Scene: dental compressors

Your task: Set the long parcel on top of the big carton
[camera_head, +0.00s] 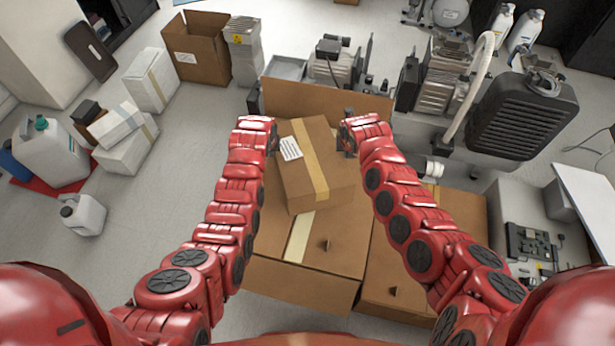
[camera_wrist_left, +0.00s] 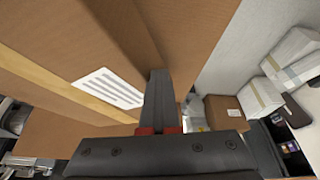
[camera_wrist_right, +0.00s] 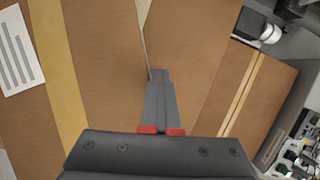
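The long parcel (camera_head: 331,177), a brown box with a tan tape strip and a white label, is over the big carton (camera_head: 330,250) in the head view. I cannot tell whether it rests on the carton or hangs just above it. My left gripper (camera_head: 275,135) is at the parcel's left side, its shut fingers against or very close to it in the left wrist view (camera_wrist_left: 158,85). My right gripper (camera_head: 348,135) is at the parcel's far right edge, its fingers also shut; in the right wrist view (camera_wrist_right: 158,85) the fingertip is beside the parcel's edge.
Another brown carton (camera_head: 385,285) stands right of the big one. A brown board or carton (camera_head: 330,99) rises behind. Compressors (camera_head: 522,112) fill the back right. White boxes (camera_head: 150,80) and a white jug (camera_head: 83,215) stand on the left floor, with free floor between.

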